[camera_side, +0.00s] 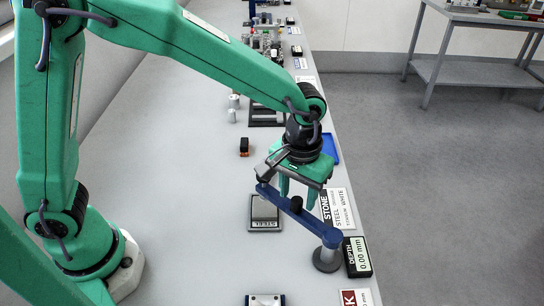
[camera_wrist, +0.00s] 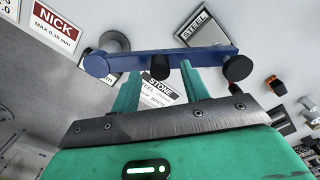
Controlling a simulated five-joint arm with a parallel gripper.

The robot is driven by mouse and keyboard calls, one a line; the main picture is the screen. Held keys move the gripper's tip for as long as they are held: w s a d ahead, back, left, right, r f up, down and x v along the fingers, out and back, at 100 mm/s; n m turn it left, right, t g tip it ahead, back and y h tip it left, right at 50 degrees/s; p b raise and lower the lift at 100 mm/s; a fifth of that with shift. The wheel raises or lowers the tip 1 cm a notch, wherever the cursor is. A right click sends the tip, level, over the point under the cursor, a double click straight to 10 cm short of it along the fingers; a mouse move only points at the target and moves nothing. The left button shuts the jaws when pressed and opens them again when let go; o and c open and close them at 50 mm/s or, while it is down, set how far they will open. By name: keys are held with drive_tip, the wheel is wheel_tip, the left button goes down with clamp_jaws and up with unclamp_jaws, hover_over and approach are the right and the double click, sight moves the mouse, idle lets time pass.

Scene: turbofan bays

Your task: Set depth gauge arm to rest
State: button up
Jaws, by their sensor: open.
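The depth gauge arm (camera_side: 312,222) is a blue bar with a black knob near its middle and a dark end piece. It is mounted on a grey post (camera_side: 326,258) at its near right end, and its other end reaches toward the steel plate (camera_side: 264,213). In the wrist view the blue bar (camera_wrist: 200,58) crosses above my fingers. The black knob (camera_wrist: 160,67) appears between the fingertips. My gripper (camera_side: 298,200) is open and close to the bar; it also shows in the wrist view (camera_wrist: 158,76). I cannot tell whether its fingers touch the bar.
A depth display (camera_side: 357,257) reading 0.00 mm stands beside the post. A white STONE/STEEL card (camera_side: 340,208) lies behind it, and a NICK card (camera_wrist: 54,27) shows in the wrist view. A small black and orange object (camera_side: 244,147) and a blue tray (camera_side: 330,148) lie farther back.

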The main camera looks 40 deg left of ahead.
drive_tip(key=shift+f, duration=0.6)
clamp_jaws()
